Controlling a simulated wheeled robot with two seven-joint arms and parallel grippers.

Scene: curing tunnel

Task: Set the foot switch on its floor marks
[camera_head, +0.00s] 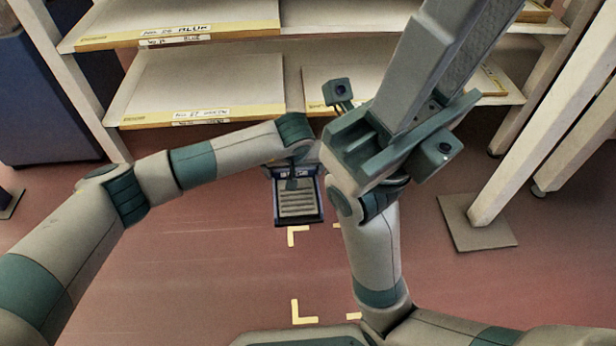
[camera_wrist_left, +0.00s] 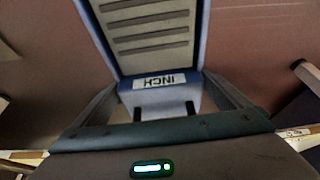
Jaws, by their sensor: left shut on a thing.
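The foot switch (camera_head: 298,203) has a ribbed grey pedal in a dark blue frame. It also shows in the left wrist view (camera_wrist_left: 160,92), with an INCH label at its end. My left gripper (camera_head: 293,180) is shut on this end, one finger on each side. Yellow corner floor marks (camera_head: 297,235) lie nearer to me than the switch; my right arm covers part of them. I cannot tell whether the switch touches the floor. My right gripper (camera_head: 445,60) points up close to the head camera, and its finger gap is unclear.
Shelves (camera_head: 200,85) with yellow labelled edges stand behind the switch. A pale post on a square foot plate (camera_head: 478,225) stands at the right. A dark blue cabinet (camera_head: 45,100) is at the left. The red floor around the marks is clear.

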